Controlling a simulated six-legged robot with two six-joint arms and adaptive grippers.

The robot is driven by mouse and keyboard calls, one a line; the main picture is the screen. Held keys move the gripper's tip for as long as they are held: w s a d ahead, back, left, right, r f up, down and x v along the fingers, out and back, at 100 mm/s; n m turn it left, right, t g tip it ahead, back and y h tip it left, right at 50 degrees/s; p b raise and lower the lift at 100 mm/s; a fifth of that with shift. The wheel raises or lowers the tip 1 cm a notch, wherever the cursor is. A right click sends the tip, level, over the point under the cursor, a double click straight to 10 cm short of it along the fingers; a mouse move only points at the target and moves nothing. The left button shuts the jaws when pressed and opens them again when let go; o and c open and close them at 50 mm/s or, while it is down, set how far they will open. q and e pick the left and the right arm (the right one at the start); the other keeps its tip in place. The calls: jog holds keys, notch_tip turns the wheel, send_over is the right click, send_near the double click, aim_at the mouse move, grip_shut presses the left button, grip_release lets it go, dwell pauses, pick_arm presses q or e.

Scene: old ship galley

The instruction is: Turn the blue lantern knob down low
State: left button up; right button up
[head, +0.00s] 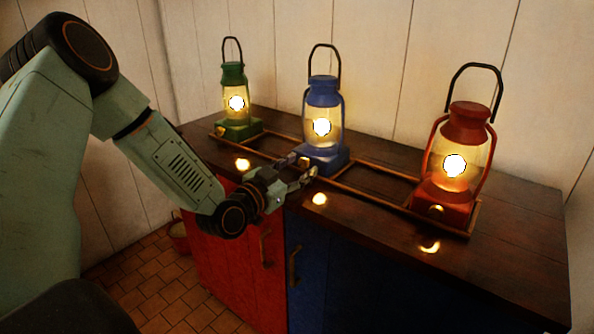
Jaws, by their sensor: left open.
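The blue lantern (323,110) stands upright and lit in the middle of the row on the dark wooden counter top. A small brass-coloured knob (304,162) shows low on the front of its base. My left gripper (302,173) is open at the front of the blue base, with its fingertips close to the knob. I cannot tell whether the fingers touch the knob. My right gripper does not show.
A green lantern (236,103) stands lit to the left, and a red lantern (459,157) stands lit to the right. A low wooden rail (372,199) frames the lanterns. Red (233,262) and blue (335,275) cabinet doors with handles are below the counter's front edge.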

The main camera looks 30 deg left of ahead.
pick_arm(q)
jog(key=shift+s, duration=0.15)
jog(key=shift+c, duration=0.3)
jog(key=shift+a, duration=0.15)
jog(key=shift+c, duration=0.9)
jog(key=c, duration=0.4)
grip_shut()
jog(key=shift+n, duration=0.3)
